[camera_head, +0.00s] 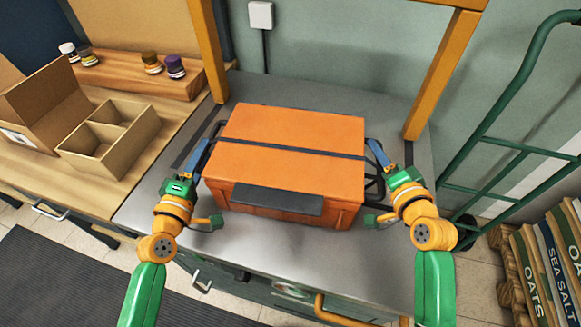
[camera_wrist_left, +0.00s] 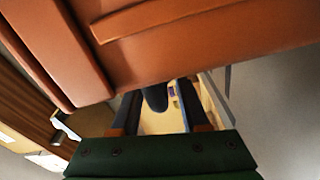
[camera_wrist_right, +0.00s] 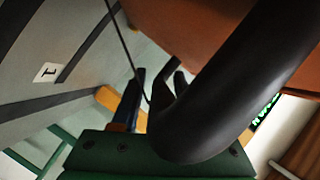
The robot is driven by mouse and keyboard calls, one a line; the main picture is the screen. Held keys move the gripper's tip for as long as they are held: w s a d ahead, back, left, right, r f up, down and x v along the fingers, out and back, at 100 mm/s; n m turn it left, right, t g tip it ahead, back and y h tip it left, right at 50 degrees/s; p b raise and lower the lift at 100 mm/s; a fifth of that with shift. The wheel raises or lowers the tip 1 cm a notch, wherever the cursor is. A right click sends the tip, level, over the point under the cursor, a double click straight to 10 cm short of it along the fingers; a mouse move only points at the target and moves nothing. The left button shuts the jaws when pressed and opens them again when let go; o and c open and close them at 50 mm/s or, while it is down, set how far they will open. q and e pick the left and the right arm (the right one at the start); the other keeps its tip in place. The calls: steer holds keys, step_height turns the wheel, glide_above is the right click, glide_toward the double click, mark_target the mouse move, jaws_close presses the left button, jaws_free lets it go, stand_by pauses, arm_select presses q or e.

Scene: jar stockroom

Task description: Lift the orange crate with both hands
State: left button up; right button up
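The orange crate (camera_head: 290,135) sits closed on a grey worktop, with a dark strap across its lid and a dark plate on its front. A black side handle (camera_head: 375,185) shows on its right; its left handle is mostly hidden. My left gripper (camera_head: 200,152) is at the crate's left side. In the left wrist view its fingers are apart, with a dark rounded piece (camera_wrist_left: 155,96), seemingly the handle, showing between them. My right gripper (camera_head: 378,152) is at the right side. In the right wrist view the black handle (camera_wrist_right: 225,95) crosses in front of its spread fingers; no grasp shows.
Yellow posts (camera_head: 440,75) rise behind the crate at both sides. A divided cardboard box (camera_head: 110,135) and small jars (camera_head: 152,62) are on the wooden counter at left. A green hand truck (camera_head: 500,130) and stacked sacks (camera_head: 550,260) stand at right.

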arm_select(q)
jaws_close()
arm_select(e)
jaws_close()
arm_select(q)
steer(key=shift+f, duration=0.15)
arm_select(e)
steer(key=shift+f, duration=0.1)
stand_by(0.6)
steer(key=shift+d, duration=0.1)
